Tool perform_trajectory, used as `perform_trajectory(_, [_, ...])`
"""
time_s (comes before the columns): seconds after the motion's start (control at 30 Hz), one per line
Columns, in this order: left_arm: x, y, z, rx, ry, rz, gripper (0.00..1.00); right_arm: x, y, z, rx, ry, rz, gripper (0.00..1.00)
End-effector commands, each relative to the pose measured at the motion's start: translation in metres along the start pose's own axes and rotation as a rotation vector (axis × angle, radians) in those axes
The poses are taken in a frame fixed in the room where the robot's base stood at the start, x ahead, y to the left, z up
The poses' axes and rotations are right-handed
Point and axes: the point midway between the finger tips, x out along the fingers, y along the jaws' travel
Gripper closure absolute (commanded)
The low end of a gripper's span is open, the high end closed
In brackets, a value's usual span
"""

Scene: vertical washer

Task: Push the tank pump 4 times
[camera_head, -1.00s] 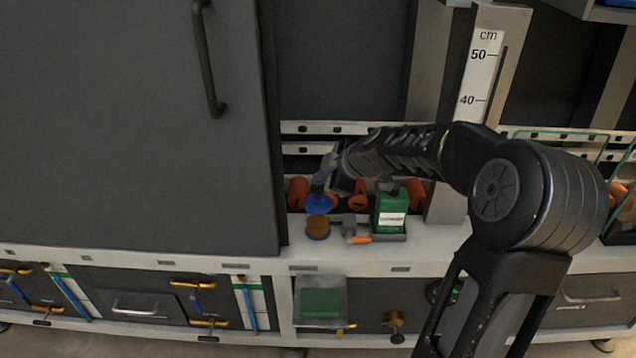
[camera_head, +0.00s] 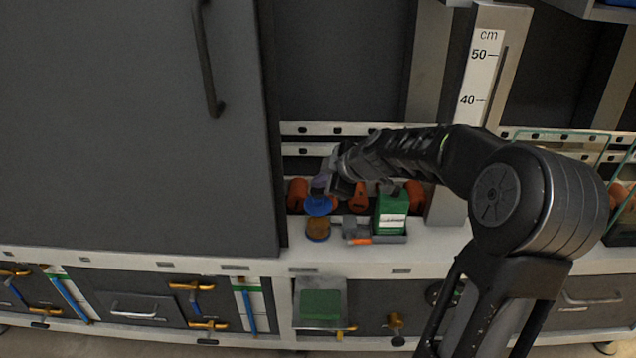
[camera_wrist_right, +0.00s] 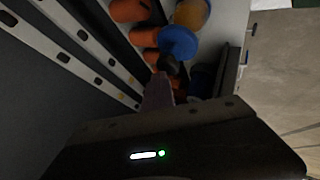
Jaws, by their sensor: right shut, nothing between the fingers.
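A round blue cap (camera_head: 319,205) sits at an orange-brown cylinder (camera_head: 317,229) on the white ledge; this looks like the tank pump. The blue cap (camera_wrist_right: 178,42) and the cylinder (camera_wrist_right: 192,13) also show at the top of the right wrist view. My right gripper (camera_head: 321,184) is shut and empty, its tips just above and behind the blue cap. In the right wrist view the shut fingers (camera_wrist_right: 159,88) point toward the cap; I cannot tell whether they touch it. My left gripper is not in view.
A green container (camera_head: 391,212) with a white label stands right of the cylinder, with a small grey and orange item (camera_head: 356,231) between them. Several orange cylinders (camera_head: 298,192) lie behind. A big grey door (camera_head: 130,120) is on the left, a cm scale (camera_head: 478,75) on the right.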

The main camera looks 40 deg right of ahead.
Motion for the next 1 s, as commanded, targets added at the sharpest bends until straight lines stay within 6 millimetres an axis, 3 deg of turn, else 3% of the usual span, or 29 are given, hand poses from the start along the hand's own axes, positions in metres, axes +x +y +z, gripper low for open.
perform_trajectory(0.6, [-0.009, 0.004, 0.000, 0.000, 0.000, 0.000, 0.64, -0.021, 0.014, -0.015, -0.001, 0.000, -0.003, 1.00])
perform_trajectory(1.0, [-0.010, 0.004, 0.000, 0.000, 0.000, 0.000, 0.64, -0.022, 0.016, -0.017, 0.000, 0.000, -0.001, 1.00])
